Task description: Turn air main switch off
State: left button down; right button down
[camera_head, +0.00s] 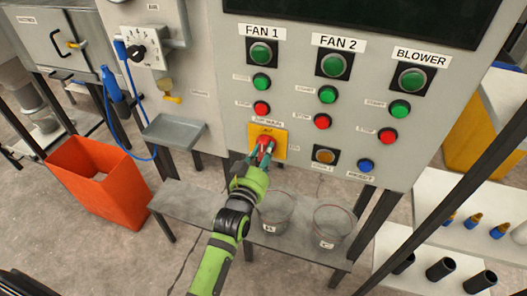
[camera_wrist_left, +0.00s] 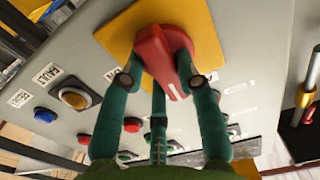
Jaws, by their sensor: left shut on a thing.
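The air main switch is a red rotary handle (camera_head: 265,143) on a yellow plate (camera_head: 280,152) at the lower left of the grey control panel (camera_head: 225,110). In the left wrist view the red handle (camera_wrist_left: 160,58) stands out from the yellow plate (camera_wrist_left: 205,30). My left gripper (camera_head: 262,156) is at the switch, its green fingers (camera_wrist_left: 160,85) around the red handle and shut on it. The fingers hide part of the handle. My right gripper is not in view.
Green and red buttons sit above and right of the switch, under FAN 1, FAN 2 and BLOWER labels. An amber knob (camera_head: 325,156) and a blue button (camera_head: 365,166) are to the right. Clear buckets (camera_head: 332,226) stand on a low bench below. An orange bin (camera_head: 105,180) is at left.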

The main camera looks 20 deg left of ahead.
pick_arm(q)
jog(key=shift+n, duration=0.4)
jog(key=c, duration=0.9)
grip_release()
jog(key=s, duration=1.2)
jog(key=shift+a, duration=0.2)
